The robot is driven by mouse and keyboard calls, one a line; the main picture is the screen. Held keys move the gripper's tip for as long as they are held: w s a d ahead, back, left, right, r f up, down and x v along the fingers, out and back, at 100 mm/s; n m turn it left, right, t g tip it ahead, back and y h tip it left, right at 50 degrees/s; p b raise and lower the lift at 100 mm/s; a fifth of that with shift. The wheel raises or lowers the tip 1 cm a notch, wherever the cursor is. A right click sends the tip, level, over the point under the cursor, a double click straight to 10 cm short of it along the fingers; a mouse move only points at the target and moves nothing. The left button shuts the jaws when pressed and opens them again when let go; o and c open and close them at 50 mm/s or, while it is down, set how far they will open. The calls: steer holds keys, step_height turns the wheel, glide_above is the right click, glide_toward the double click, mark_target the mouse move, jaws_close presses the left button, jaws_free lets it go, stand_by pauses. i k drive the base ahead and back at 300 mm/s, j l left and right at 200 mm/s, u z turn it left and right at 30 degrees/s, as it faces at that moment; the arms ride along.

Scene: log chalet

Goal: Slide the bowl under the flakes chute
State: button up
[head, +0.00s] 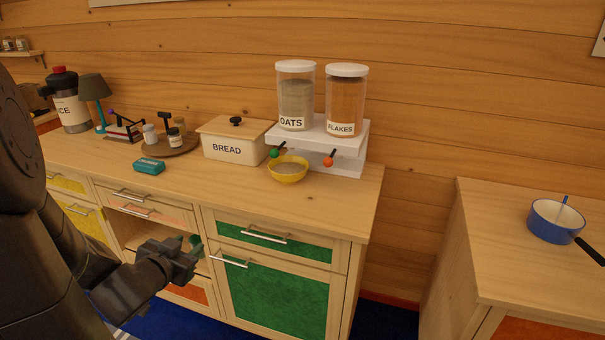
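The yellow bowl (288,178) stands upright on the wooden counter, in front of the left part of the white dispenser stand (347,148), on the oats side. A pale beige filling shows inside it. The flakes jar (346,92) stands on the right of the stand, with an orange-knobbed lever (328,161) below it. The chute's outlet is hidden. The bowl sits left of this lever. My gripper (194,257) is in front of the cabinet, lower than the counter top and left of the bowl, apart from it. Its finger gap is unclear.
The oats jar (296,97) with a green-knobbed lever (275,152) stands left of the flakes jar. A bread box (233,146) is left of the bowl, and a teal packet (149,165) lies farther left. Counter right of the bowl is clear. A blue pan (553,224) stands on the separate right counter.

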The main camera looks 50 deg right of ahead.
mark_target(287, 169)
steer(key=l, duration=2)
steer(key=i, duration=0.05)
